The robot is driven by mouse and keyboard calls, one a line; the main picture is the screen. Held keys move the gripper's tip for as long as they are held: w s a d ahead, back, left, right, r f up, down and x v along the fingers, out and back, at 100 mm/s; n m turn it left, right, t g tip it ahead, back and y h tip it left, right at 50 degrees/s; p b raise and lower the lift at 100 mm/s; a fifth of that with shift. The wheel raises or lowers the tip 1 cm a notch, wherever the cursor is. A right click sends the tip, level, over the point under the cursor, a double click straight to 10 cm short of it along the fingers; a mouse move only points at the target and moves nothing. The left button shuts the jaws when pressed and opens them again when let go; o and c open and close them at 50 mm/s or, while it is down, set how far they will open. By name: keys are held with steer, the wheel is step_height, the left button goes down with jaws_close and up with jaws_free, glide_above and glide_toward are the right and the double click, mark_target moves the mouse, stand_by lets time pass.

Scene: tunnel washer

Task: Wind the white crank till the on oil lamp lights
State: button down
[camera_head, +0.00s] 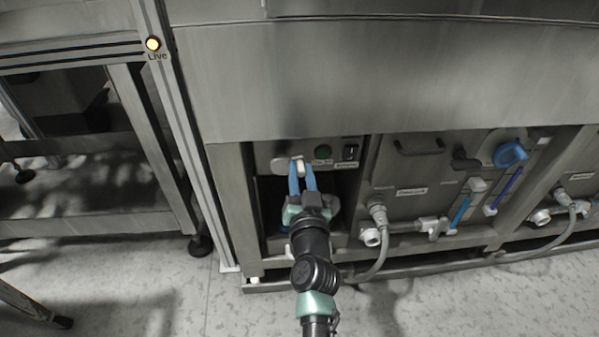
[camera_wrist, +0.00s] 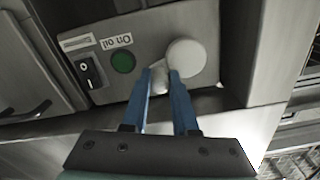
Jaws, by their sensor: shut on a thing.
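The white crank (camera_wrist: 187,59) is on a grey panel; its round hub and a knob (camera_wrist: 158,82) show in the wrist view. It also shows in the head view (camera_head: 284,165), with its handle to the right of the hub. My gripper (camera_head: 301,163) has its blue fingers shut on the crank's knob, seen also in the wrist view (camera_wrist: 164,80). The fingers hide part of the knob. The "On oil" lamp (camera_wrist: 123,62) is dark green and looks unlit; it also shows in the head view (camera_head: 322,152).
A black rocker switch (camera_head: 350,152) sits right of the lamp. A blue-handled valve (camera_head: 509,154) and hose (camera_head: 379,240) are on the neighbouring panel. A lit yellow "Live" lamp (camera_head: 153,44) is on the upright post. The recess below the crank panel is partly hidden by my arm.

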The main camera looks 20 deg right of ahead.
steer(key=m, duration=0.1)
steer(key=f+m, duration=0.1)
steer(key=m, duration=0.1)
steer(key=shift+d+f+m+b, duration=0.1)
steer(key=shift+f+m+b, duration=0.1)
steer(key=shift+m+b, duration=0.15)
steer(key=shift+f+m+b, duration=0.15)
steer(key=shift+f+m, duration=0.15)
steer(key=shift+m, duration=0.6)
steer(key=shift+f+m+b, duration=0.15)
steer(key=shift+f+m, duration=0.1)
steer(key=shift+m, duration=0.6)
steer(key=c, duration=0.7)
jaws_free()
steer(key=p+v, duration=0.3)
steer(key=v, duration=1)
steer(key=shift+r, duration=0.1)
